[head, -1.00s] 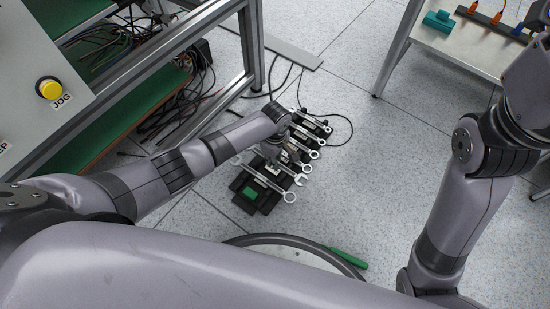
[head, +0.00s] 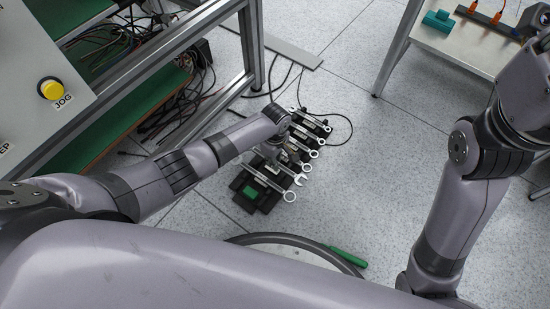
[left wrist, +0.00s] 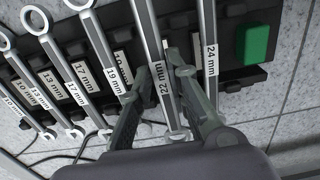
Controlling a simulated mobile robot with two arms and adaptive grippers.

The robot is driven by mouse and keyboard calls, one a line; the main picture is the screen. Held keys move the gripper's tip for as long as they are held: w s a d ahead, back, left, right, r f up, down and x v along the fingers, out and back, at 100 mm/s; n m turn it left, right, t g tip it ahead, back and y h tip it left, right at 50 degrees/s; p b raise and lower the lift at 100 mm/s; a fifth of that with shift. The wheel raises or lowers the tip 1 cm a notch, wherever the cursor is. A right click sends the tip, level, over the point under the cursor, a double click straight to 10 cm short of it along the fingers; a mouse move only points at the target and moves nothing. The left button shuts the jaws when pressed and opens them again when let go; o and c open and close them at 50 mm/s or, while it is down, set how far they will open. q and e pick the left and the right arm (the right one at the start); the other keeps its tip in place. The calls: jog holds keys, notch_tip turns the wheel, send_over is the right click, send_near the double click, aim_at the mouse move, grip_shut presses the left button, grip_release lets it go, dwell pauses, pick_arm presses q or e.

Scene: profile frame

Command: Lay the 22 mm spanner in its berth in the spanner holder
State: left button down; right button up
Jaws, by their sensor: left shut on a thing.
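The 22 mm spanner (left wrist: 163,88) is between the two fingers of my left gripper (left wrist: 160,78), which is shut on its shank. It lies over the black spanner holder (left wrist: 240,74), between the 19 mm spanner (left wrist: 97,42) and the 24 mm spanner (left wrist: 210,55), roughly in line with them. Its berth is mostly hidden under the spanner and fingers, and I cannot tell whether the spanner touches the bottom. In the head view the holder (head: 268,206) is on the floor below my left gripper (head: 276,153). My right gripper is outside the views.
Smaller spanners fill the holder's other end, and a green block (left wrist: 255,43) sits past the 24 mm one. A machine frame (head: 252,45) with loose cables stands on the left. A table (head: 460,45) stands at the upper right.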

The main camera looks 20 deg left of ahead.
pick_arm(q)
jog(key=shift+f+b, duration=0.6)
jog(key=shift+f, duration=0.6)
jog(key=c, duration=1.4)
grip_release()
jog(key=shift+c, duration=0.2)
notch_tip(320, 180, up, 12)
jog(key=shift+w, duration=0.1)
